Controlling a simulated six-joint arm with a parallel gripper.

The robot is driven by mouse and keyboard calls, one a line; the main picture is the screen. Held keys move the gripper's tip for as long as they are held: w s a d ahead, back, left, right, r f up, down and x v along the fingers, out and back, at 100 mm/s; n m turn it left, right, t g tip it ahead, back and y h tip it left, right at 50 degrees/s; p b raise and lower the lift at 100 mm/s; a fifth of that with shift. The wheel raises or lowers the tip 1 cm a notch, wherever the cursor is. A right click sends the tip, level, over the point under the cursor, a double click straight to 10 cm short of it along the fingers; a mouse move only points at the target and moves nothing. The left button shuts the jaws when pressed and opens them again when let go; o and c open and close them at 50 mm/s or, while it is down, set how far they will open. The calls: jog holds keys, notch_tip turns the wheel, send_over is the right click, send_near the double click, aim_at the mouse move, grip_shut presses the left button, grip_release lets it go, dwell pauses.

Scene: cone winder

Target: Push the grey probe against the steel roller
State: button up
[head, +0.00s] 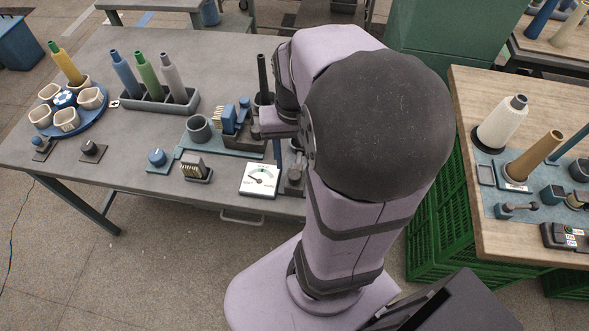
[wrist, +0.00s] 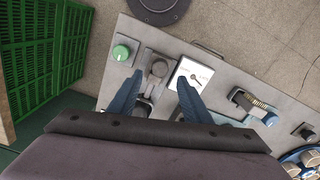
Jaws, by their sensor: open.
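My gripper (wrist: 160,77) is open, with its two blue fingers pointing down and apart over the table unit. In the head view the arm hides most of it; a blue finger shows beside the white dial. A grey rounded part (wrist: 158,68), which looks like the probe, shows between and just beyond the fingertips in the wrist view. The same grey part (head: 295,173) is partly covered by my arm in the head view. Nothing is held. I cannot make out the steel roller for certain; the area between the fingers is partly hidden.
A white dial gauge (wrist: 193,73) stands close beside the right finger; it also shows in the head view (head: 260,179). A green knob (wrist: 122,53) lies left of the fingers. A comb-like block (head: 196,170) and blue knob (head: 157,157) stand farther left. The table front is clear.

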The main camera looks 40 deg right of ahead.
aim_at(294, 174)
jog(key=shift+f, duration=3.05)
